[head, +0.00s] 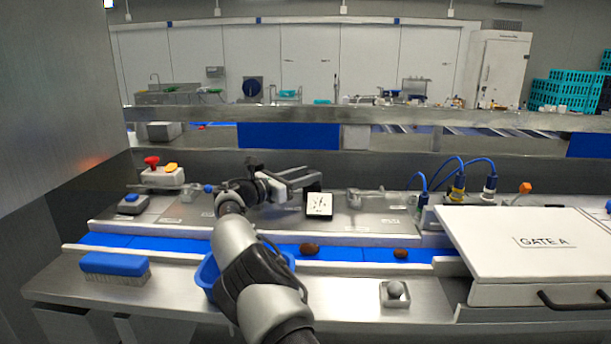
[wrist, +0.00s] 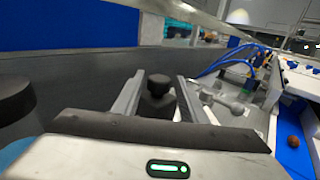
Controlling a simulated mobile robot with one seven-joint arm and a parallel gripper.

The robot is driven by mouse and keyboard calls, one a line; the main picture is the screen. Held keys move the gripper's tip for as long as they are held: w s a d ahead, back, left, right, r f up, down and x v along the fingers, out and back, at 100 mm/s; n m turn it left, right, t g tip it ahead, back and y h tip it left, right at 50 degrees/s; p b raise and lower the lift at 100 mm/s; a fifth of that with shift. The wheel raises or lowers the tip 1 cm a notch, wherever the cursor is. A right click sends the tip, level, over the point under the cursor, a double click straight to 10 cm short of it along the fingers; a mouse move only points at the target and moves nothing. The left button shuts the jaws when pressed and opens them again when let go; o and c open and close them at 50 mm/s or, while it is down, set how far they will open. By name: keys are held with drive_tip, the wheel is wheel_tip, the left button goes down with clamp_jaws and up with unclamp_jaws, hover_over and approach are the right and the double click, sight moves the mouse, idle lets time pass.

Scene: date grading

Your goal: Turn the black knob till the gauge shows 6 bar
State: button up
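My gripper (head: 298,178) reaches over the back of the steel bench in the head view. The gauge (head: 319,204), a small white square face in a black frame, stands just in front of and below it. Its reading is too small to tell. In the wrist view the black knob (wrist: 158,84) stands between the two fingers of my gripper (wrist: 159,80), with a gap visible on each side. The fingers are apart, and I cannot tell how deep the knob sits between them. In the head view the knob is not clearly distinguishable from the dark parts there.
A blue conveyor (head: 345,254) with two brown dates (head: 310,249) crosses the bench in front. A blue brush (head: 115,265) and a blue tub (head: 207,274) are near the front. A red-button box (head: 160,176) is left; the GATE A cover (head: 520,225) and blue cables (head: 447,165) are right.

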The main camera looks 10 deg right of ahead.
drive_tip(key=shift+o, duration=0.6)
drive_tip(key=shift+s+a, duration=0.1)
drive_tip(key=shift+a, duration=0.1)
drive_tip(key=b+v, duration=0.2)
drive_tip(key=v, duration=1.5)
drive_tip(key=shift+b, duration=0.3)
